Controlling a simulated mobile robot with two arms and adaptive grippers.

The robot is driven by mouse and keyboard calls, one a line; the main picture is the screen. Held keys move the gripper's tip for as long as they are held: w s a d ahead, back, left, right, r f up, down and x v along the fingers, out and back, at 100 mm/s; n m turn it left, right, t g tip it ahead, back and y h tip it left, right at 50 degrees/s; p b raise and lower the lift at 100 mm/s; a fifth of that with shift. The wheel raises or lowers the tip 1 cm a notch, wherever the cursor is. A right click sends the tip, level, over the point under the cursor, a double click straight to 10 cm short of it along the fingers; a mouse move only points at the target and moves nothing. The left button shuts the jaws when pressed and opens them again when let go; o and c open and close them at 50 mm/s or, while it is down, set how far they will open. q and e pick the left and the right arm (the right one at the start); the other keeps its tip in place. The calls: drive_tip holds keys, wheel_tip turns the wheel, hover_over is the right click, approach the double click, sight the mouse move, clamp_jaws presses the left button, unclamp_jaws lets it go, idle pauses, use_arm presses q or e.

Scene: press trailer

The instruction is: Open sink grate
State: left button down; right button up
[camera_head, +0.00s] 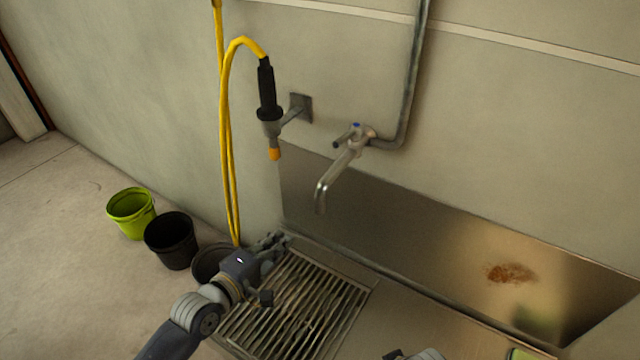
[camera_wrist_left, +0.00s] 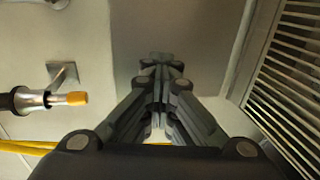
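The sink grate (camera_head: 318,313) is a panel of parallel metal slats at the left end of the steel sink. It shows along the right side of the left wrist view (camera_wrist_left: 293,75). I cannot tell whether it is raised at all. My left gripper (camera_head: 283,239) is over the grate's far left corner, near the wall. In the left wrist view its fingers (camera_wrist_left: 160,62) come together at the tips, with nothing seen between them. Contact with the grate is not clear. Only a small grey part of my right arm shows at the bottom edge of the head view; its fingers are not seen.
A faucet (camera_head: 338,172) hangs above the sink. A black spray nozzle (camera_head: 266,90) on a yellow hose (camera_head: 228,150) is on the wall. Green (camera_head: 131,214) and black (camera_head: 171,241) buckets stand on the floor at left. A brown stain (camera_head: 511,273) marks the backsplash.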

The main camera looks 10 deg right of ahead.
drive_tip(key=shift+b+v, duration=1.5)
drive_tip(key=shift+v, duration=1.65)
drive_tip(key=w+a+r+t+y+b, duration=0.1)
drive_tip(key=w+a+r+t+b, duration=0.2)
drive_tip(key=w, duration=0.4)
drive_tip(key=w+a+r+t+y+b, duration=0.1)
drive_tip(key=w+r+t, duration=0.2)
drive_tip(key=w+t, duration=0.25)
use_arm(q)
drive_tip(key=w+d+r+t+h+b, duration=0.1)
drive_tip(key=w+d+r+b, duration=0.2)
drive_tip(key=w+d, duration=0.9)
drive_tip(key=shift+r+t+h, duration=0.3)
drive_tip(key=shift+r, duration=0.2)
use_arm(e)
drive_tip(key=w+a+r+t+y, duration=0.1)
drive_tip(key=w+r+t, duration=0.1)
drive_tip(key=r, duration=0.5)
drive_tip(key=w+a+r+t+y, duration=0.1)
drive_tip(key=w+a+r+t, duration=0.1)
drive_tip(key=r+t, duration=0.3)
drive_tip(key=shift+w+r+n+y, duration=0.3)
drive_tip(key=shift+w+r+n, duration=0.1)
drive_tip(key=shift+w+r, duration=0.4)
use_arm(q)
drive_tip(key=shift+w+d, duration=0.1)
use_arm(e)
drive_tip(key=shift+s+a+r+t, duration=0.1)
drive_tip(key=shift+t, duration=0.15)
